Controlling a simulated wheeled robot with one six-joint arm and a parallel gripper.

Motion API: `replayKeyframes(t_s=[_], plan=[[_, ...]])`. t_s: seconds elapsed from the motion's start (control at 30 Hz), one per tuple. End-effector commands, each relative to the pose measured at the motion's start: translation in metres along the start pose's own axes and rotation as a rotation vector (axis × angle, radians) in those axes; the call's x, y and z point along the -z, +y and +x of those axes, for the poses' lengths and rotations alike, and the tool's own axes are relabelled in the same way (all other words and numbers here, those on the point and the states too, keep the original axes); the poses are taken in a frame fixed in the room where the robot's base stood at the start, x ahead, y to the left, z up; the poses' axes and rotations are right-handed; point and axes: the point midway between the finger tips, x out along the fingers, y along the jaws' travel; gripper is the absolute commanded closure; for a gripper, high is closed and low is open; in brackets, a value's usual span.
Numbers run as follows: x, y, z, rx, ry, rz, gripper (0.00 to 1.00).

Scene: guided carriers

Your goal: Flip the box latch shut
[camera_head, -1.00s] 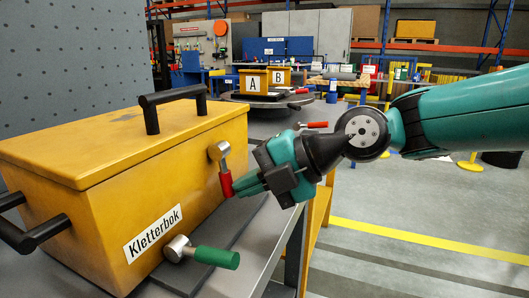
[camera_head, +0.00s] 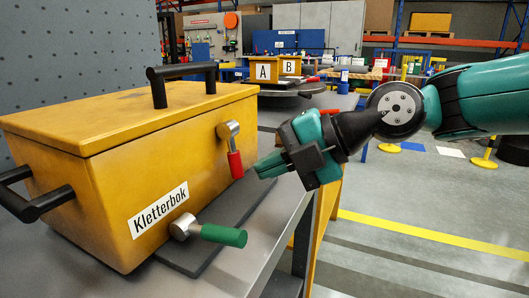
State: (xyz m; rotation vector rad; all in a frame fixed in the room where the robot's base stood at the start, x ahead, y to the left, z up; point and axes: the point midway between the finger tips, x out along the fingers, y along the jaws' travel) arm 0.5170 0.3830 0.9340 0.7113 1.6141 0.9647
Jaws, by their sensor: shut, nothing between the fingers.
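A yellow box (camera_head: 110,210) labelled "Kletterbok" stands on a grey table, its lid (camera_head: 120,115) down. On its right-hand face is a latch with a metal knob and red handle (camera_head: 235,164); the handle hangs downward. Lower at the front, a second metal knob carries a green handle (camera_head: 222,235) that sticks out to the right. My gripper (camera_head: 262,168) is to the right of the red handle, its teal fingers together and empty, pointing left. A small gap shows between fingertips and red handle.
The box has black handles on the lid (camera_head: 183,72) and left side (camera_head: 35,205). A dark mat (camera_head: 235,205) lies under the box. Behind, boxes marked A (camera_head: 263,70) and B (camera_head: 290,66) stand on a round platform.

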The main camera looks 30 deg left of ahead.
Motion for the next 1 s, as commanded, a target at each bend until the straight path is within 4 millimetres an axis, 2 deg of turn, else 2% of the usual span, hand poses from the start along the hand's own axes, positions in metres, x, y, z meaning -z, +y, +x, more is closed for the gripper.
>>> replayKeyframes(t_s=[0.03, 0.3, 0.5, 0.7, 1.0], plan=[[0.000, -0.006, -0.007, -0.002, -0.003, -0.003, 1.00], [0.001, -0.021, -0.068, -0.002, 0.002, -0.004, 1.00], [0.001, -0.031, -0.097, -0.002, 0.005, -0.006, 1.00], [0.002, -0.034, -0.107, -0.001, 0.008, -0.008, 1.00], [0.002, -0.034, -0.107, -0.001, 0.007, -0.006, 1.00]])
